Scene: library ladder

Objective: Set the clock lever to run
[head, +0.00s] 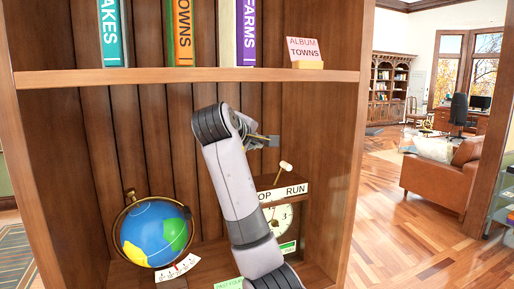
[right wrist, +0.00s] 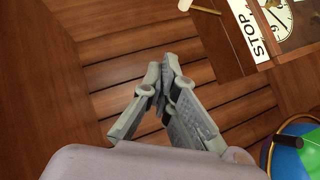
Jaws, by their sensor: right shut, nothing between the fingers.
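The clock (head: 278,216) is a brown wooden case with a white dial on the lower shelf, partly hidden behind my right arm. Its white strip reads STOP on the left, partly covered, and RUN (head: 297,190) on the right. The lever (head: 284,168), a thin stem with a pale knob, rises above the strip and leans right in the head view. My right gripper (head: 270,141) is shut and empty, above and left of the knob, apart from it. In the right wrist view its fingers (right wrist: 162,78) meet, with the lever (right wrist: 205,9) at the top edge.
A globe (head: 153,232) stands left of the clock. The upper shelf (head: 190,76) with books and an ALBUM TOWNS card (head: 303,48) is above my gripper. The bookcase's right side panel (head: 350,150) is right of the clock. Open floor lies beyond.

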